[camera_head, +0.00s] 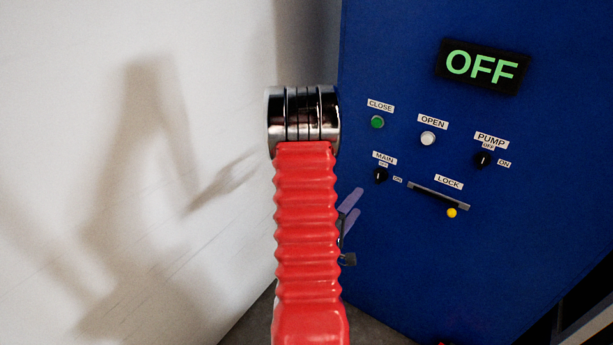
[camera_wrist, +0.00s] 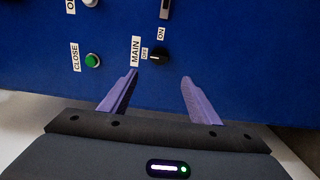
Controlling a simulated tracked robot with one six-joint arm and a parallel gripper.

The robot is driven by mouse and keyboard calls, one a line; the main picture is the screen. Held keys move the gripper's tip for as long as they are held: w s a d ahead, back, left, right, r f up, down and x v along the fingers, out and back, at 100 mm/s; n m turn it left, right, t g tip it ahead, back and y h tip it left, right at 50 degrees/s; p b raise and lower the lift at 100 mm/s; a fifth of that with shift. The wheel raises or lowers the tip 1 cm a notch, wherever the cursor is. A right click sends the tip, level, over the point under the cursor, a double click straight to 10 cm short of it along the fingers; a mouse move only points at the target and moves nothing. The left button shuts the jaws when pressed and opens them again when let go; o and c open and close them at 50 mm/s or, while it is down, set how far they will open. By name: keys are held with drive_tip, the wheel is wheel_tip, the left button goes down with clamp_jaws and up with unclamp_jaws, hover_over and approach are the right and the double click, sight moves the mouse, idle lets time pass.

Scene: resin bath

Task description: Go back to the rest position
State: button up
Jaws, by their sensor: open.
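My gripper (camera_wrist: 158,85) shows in the wrist view with its two purple fingers spread apart and nothing between them. The fingers point at the blue panel (camera_wrist: 240,50). The black MAIN knob (camera_wrist: 160,56) lies just beyond the fingertips, between them in the picture; I see no contact. In the head view my red arm hides most of the gripper. A purple finger (camera_head: 350,200) shows at the arm's right side, in front of the blue panel (camera_head: 400,270) and left of the MAIN knob (camera_head: 380,175).
The blue panel carries a green CLOSE button (camera_head: 377,122), a white OPEN button (camera_head: 428,138), a PUMP knob (camera_head: 482,160) and a LOCK slot with a yellow knob (camera_head: 451,213). A display (camera_head: 482,67) reads OFF. A white wall (camera_head: 150,60) stands at left.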

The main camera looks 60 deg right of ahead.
idle(0.4)
drive_tip(key=w+a+f+m+t+y, duration=0.1)
drive_tip(key=w+a+f+m+y, duration=0.2)
drive_tip(key=f, duration=0.4)
drive_tip(key=w+a+f+m+t+y, duration=0.1)
drive_tip(key=a+f+m+y, duration=0.1)
drive_tip(key=f+y, duration=0.3)
drive_tip(key=w+a+m+t+y, duration=0.25)
drive_tip(key=w+a+y, duration=0.25)
drive_tip(key=w+a, duration=0.55)
drive_tip(key=w+a+r+n+y, duration=0.1)
drive_tip(key=a+r+y, duration=0.1)
drive_tip(key=a+r, duration=0.45)
drive_tip(key=w+a+r+n+y, duration=0.15)
drive_tip(key=a+r, duration=0.25)
drive_tip(key=a, duration=0.5)
drive_tip(key=s+a+r+n+t+y, duration=0.1)
drive_tip(key=a+r+n, duration=0.4)
drive_tip(key=a+r, duration=1.5)
drive_tip(key=shift+s+n+t, duration=0.4)
drive_tip(key=shift+s+t, duration=0.45)
drive_tip(key=shift+s, duration=0.3)
